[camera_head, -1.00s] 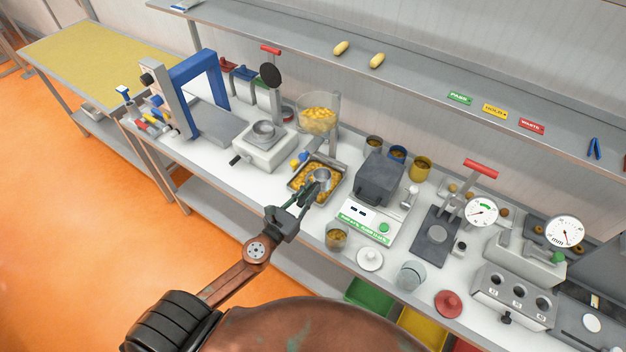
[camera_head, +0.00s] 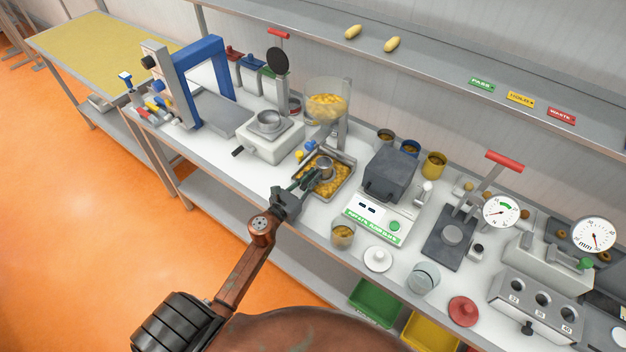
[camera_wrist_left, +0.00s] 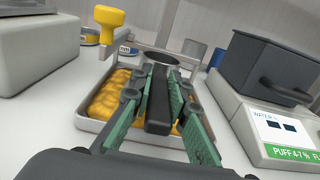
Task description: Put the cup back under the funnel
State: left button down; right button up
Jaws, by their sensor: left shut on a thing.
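A small grey metal cup (camera_head: 324,168) is over the metal tray (camera_head: 349,185) of yellow puffs. My left gripper (camera_head: 313,178) reaches in from the bench's front edge and is shut on the cup. In the left wrist view the cup's dark round mouth (camera_wrist_left: 160,59) shows beyond the fingers (camera_wrist_left: 160,85), and puffs lie in the tray (camera_wrist_left: 92,128) below. The clear funnel (camera_head: 327,105), partly filled with yellow pieces, stands behind and above the tray. Whether the cup is directly under its outlet I cannot tell. My right gripper is not in view.
A scale with a dark grey box (camera_head: 388,175) stands right of the tray. A grey device with a round bowl (camera_head: 269,124) stands left. A glass of puffs (camera_head: 342,235) and a white lid (camera_head: 377,259) are near the front edge. A yellow knob (camera_wrist_left: 110,17) rises beside the tray.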

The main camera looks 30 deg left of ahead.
pick_arm(q)
jog(key=shift+f, duration=0.1)
jog(key=shift+f, duration=0.2)
jog(key=c, duration=1.8)
grip_release()
jog(key=shift+c, duration=0.2)
jog(key=shift+r, duration=0.25)
jog(key=s, duration=0.4)
jog(key=s+b, duration=0.1)
jog(key=s, duration=0.3)
jog(key=s+a, duration=0.1)
jog(key=s, duration=0.3)
jog(key=shift+f+b, duration=0.1)
jog(key=shift+b, duration=0.3)
